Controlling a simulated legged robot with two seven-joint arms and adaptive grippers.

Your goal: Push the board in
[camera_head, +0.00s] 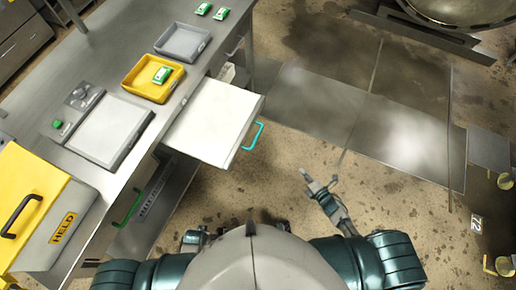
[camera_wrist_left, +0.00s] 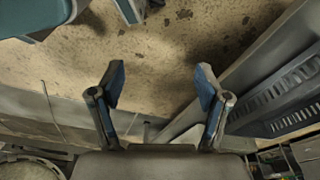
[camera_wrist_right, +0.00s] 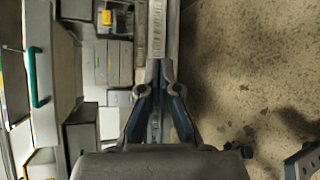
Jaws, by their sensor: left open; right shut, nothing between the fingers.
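The board (camera_head: 212,122) is a white pull-out panel with a teal handle (camera_head: 253,136). In the head view it sticks out from the bench front, to the right of the yellow tray. My right gripper (camera_head: 319,184) is in the air over the floor, to the right of the handle and apart from it. It is shut and empty in the right wrist view (camera_wrist_right: 158,92), where a teal handle (camera_wrist_right: 36,78) shows at the left. My left gripper (camera_wrist_left: 160,88) is open and empty in the left wrist view, hidden in the head view.
The bench carries a yellow tray (camera_head: 128,86) with a green-and-white item, a grey tray (camera_head: 163,41), a scale-like device (camera_head: 92,132) and a yellow-lidded HELD box (camera_head: 75,212). Below the board is a lower drawer with a green handle (camera_head: 127,208). Floor to the right is mostly clear.

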